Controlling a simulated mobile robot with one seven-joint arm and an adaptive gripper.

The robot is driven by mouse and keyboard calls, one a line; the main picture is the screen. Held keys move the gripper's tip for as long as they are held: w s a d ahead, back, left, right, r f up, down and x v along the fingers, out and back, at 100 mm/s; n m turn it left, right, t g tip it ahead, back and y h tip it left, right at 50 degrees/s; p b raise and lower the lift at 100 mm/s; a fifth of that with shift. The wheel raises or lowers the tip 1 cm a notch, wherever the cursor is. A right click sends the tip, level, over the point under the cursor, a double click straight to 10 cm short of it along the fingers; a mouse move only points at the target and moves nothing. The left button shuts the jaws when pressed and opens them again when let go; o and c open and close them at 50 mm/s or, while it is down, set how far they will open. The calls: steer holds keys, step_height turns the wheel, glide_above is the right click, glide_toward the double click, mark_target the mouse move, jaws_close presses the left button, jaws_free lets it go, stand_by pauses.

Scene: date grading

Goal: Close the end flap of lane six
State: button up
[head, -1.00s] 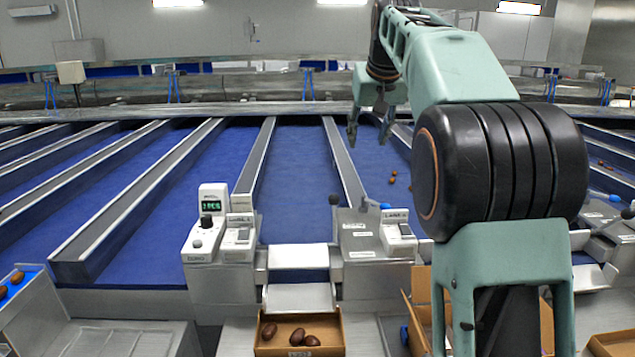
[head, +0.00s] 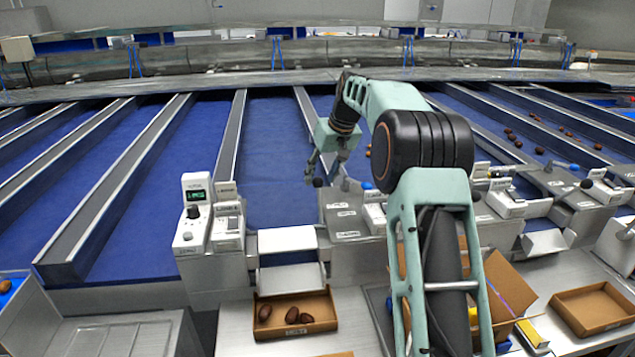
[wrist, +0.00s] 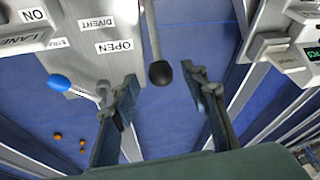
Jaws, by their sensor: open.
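My gripper (head: 328,172) hangs above the end of a blue lane in the head view, its fingers pointing down. In the wrist view the gripper (wrist: 165,98) is open and empty. A lever with a black ball knob (wrist: 160,72) shows between and just beyond the fingertips; I see no contact. The knob (head: 318,182) is close by the fingers in the head view. A grey control box (wrist: 95,30) beside the lever carries labels reading OPEN and DIVERT. Pale metal flap plates (head: 287,239) cross the lane end left of the box. The lane number is not legible.
A blue-knobbed lever (wrist: 58,83) stands on the control box's other side. A white unit with a green display (head: 196,212) is left of the lane end. A cardboard tray (head: 264,331) holding dates sits below the flap. Open cartons (head: 512,285) stand right.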

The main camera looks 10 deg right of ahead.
mark_target(320, 179)
steer(key=shift+x, duration=1.8)
jaws_close()
